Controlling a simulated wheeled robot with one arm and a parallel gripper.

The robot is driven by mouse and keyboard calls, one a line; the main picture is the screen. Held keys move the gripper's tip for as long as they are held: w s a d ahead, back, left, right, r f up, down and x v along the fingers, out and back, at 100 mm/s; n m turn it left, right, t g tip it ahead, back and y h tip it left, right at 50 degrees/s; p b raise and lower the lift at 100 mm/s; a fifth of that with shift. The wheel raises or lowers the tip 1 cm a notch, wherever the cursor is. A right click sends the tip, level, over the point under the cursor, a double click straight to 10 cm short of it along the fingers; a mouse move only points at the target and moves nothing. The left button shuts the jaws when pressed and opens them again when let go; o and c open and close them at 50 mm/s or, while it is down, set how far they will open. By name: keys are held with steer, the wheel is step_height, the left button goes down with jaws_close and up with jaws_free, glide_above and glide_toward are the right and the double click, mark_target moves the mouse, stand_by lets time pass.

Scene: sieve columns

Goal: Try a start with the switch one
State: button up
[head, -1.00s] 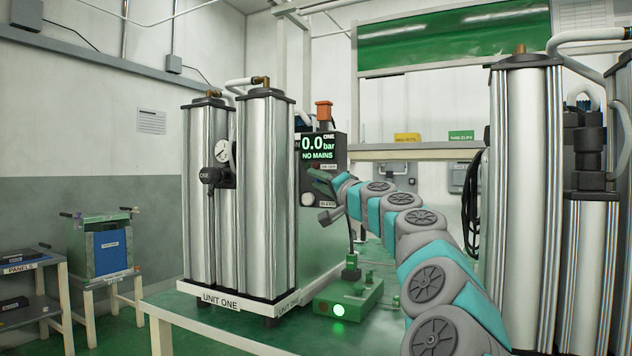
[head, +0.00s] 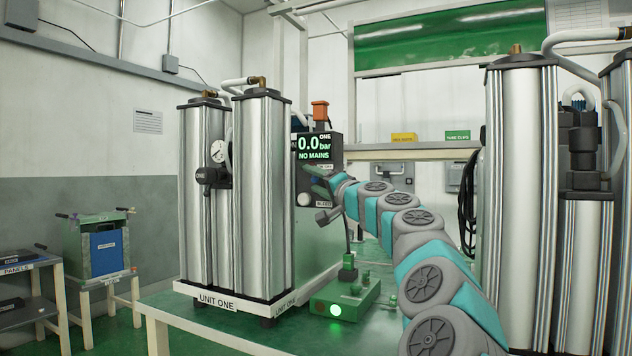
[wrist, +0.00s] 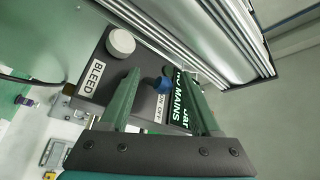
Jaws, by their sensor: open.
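Unit one (head: 224,200) is a pair of tall silver columns on the green table, with a dark control panel (head: 317,150) on its side. The panel display reads 0.0 bar, ONE, NO MAINS. In the wrist view, a blue switch knob (wrist: 163,84) sits beside an ON/OFF label. A white round knob (wrist: 121,41) is near the BLEED label. My gripper (wrist: 166,85) is open, its green fingers either side of the blue knob in that view. I cannot tell whether they touch it. In the head view my gripper (head: 316,192) is in front of the panel's lower part.
A green box (head: 342,302) with a lit green lamp sits on the table below my gripper. A second set of silver columns (head: 522,200) stands at the right, close to my arm. A blue-fronted unit (head: 104,248) stands on a stand at the left.

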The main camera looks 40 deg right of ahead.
steer(key=d+b+v, duration=0.1)
steer(key=v, duration=0.6)
steer(key=shift+s+a+f, duration=0.2)
steer(key=shift+s+a, duration=0.2)
steer(key=shift+a, duration=0.15)
